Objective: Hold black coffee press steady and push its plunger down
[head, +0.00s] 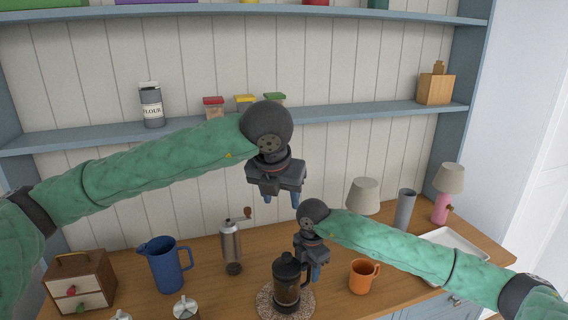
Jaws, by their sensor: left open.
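The black coffee press (287,294) stands upright on a round speckled mat (264,304) near the front of the wooden counter. Its body is dark glass in a black frame, with a black lid and knob on top. My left gripper (281,203) is open and empty, pointing down well above the press. My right gripper (315,273) is low at the right side of the press, where the handle is. Its fingers overlap in the picture, so I cannot tell whether they grip the handle.
An orange mug (362,277) stands right of the press. A coffee grinder (231,245) and a blue pitcher (165,265) stand to the left. Two lamps, a grey cylinder (404,209) and a white tray (455,241) are at the right. A shelf (350,115) runs behind my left gripper.

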